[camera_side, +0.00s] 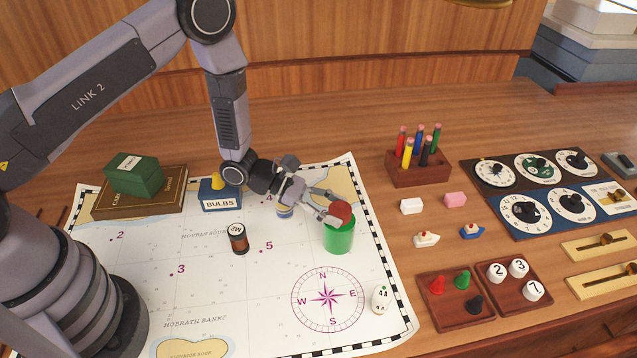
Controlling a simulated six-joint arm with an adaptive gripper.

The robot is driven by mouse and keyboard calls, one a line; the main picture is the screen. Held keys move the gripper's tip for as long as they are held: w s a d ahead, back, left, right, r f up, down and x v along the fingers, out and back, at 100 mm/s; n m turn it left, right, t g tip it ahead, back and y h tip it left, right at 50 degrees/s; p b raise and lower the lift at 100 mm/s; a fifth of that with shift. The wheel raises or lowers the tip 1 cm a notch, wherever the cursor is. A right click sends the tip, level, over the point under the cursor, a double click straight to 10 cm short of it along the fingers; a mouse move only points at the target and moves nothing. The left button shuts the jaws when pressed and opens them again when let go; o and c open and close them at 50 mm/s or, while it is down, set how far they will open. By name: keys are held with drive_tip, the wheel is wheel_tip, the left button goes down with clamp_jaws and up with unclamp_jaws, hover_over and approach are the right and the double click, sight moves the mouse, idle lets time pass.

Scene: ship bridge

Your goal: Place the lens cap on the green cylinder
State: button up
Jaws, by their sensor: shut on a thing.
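The green cylinder (338,239) stands upright on the chart, right of the chart's middle. My gripper (333,212) is at its top and is shut on a red, rounded piece, which I take for the lens cap (342,210). The red piece is tilted and sits over the top of the cylinder. I cannot tell whether it touches the rim. The fingers hide part of the piece and part of the cylinder's top edge.
A dark bottle (239,239) and a blue BULBS box (220,195) stand left of the gripper. A small round container (285,212) is partly hidden behind it. A white egg-shaped piece (380,300) is in front of the cylinder. A pencil block (418,170) stands behind right.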

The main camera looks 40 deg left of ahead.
drive_tip(key=shift+f, duration=0.35)
drive_tip(key=o, duration=0.7)
drive_tip(key=shift+o, duration=0.2)
